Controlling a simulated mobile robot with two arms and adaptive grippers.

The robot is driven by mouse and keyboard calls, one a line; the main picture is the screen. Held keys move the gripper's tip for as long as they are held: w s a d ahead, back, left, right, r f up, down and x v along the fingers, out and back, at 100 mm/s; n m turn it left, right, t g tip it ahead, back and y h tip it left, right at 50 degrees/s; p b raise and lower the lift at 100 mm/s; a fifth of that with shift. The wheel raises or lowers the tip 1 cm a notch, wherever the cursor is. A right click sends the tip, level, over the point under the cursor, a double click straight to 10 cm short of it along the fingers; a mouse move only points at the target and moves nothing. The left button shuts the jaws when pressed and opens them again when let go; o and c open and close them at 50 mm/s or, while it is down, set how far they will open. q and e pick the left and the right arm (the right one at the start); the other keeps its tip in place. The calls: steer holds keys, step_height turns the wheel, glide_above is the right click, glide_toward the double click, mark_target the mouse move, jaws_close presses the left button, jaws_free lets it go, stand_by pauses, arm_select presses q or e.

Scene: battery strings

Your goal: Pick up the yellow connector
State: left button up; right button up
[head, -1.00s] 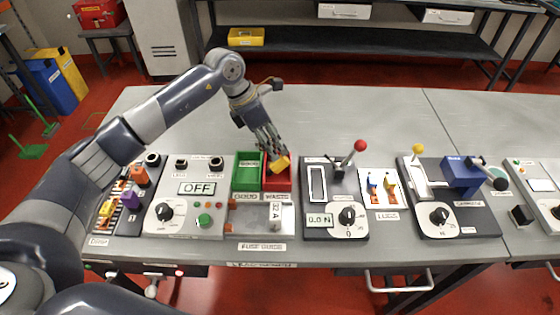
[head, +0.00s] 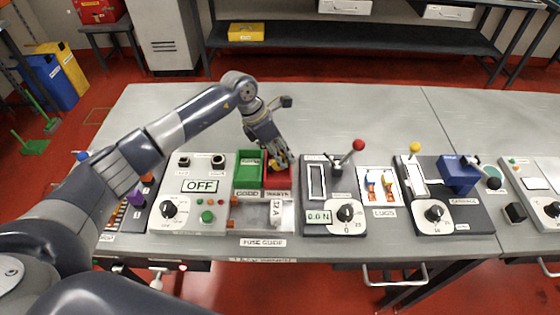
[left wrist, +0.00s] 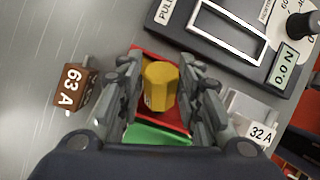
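A yellow block-like piece (left wrist: 160,88), which I take for the yellow connector, shows between my left gripper's fingers in the left wrist view. It sits over or in the red bin (left wrist: 184,122). In the head view a small part of the yellow piece (head: 282,160) shows among the fingers. My left gripper (head: 278,158) is at the back of the red bin (head: 278,181), fingers pointing down. The fingers flank the piece; whether they press on it cannot be told. My right gripper is not in view.
The green bin (head: 249,168) stands left of the red one. A brown 63 A piece (left wrist: 75,88) lies beside the bins. Right of them is a panel with a red-knobbed lever (head: 358,146), then lugs (head: 387,182). The bench behind is clear.

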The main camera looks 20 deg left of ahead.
arm_select(q)
steer(key=shift+s+f, duration=0.1)
steer(key=shift+f, duration=0.05)
steer(key=shift+c, duration=0.5)
steer(key=shift+r+b, duration=0.45)
steer(key=shift+r, duration=0.05)
jaws_close()
steer(key=shift+w+r+b, duration=0.2)
steer(key=shift+r+b, duration=0.45)
steer(key=shift+r, duration=0.5)
steer(key=s+d+b, duration=0.1)
steer(key=s, duration=0.4)
steer(key=s+d+r+b, duration=0.1)
steer(key=s+b, duration=0.1)
steer(key=s, duration=0.3)
steer(key=s+d+b, duration=0.1)
steer(key=s+d, duration=0.1)
steer(key=s, duration=0.3)
steer(key=shift+s+r, duration=0.3)
steer(key=shift+r, duration=0.1)
